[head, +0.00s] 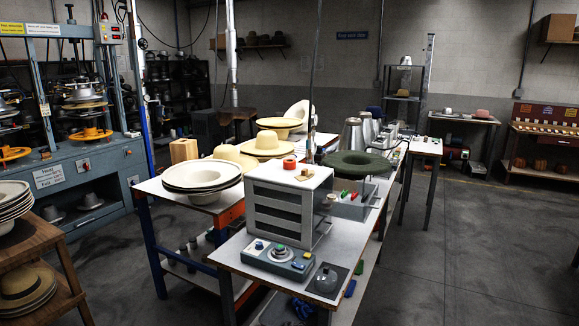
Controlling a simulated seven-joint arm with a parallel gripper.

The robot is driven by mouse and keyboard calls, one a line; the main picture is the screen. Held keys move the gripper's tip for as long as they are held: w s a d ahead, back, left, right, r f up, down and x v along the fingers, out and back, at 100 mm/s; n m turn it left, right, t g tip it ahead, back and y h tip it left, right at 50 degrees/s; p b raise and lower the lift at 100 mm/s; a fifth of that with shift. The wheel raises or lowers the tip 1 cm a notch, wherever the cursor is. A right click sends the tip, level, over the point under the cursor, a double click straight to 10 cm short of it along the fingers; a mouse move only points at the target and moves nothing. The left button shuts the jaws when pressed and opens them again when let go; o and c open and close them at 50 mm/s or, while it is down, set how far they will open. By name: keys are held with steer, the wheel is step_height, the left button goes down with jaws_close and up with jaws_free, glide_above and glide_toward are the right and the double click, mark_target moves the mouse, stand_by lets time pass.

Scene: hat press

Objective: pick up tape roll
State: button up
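A small red-orange ring that looks like the tape roll (289,162) sits on top of a white cabinet (262,178) with several dark drawer fronts. A small tan block-like item (305,174) is just right of the roll on the same top. The cabinet stands on the near worktable (243,265). The roll appears unobstructed from this side. My gripper is not visible in the head view.
A dark green hat (355,163) lies behind and right of the cabinet, near a grey bin (350,205). A control box (277,259) stands before the cabinet. Stacked pale hats (202,174) are at left. Open floor (460,245) lies to the right.

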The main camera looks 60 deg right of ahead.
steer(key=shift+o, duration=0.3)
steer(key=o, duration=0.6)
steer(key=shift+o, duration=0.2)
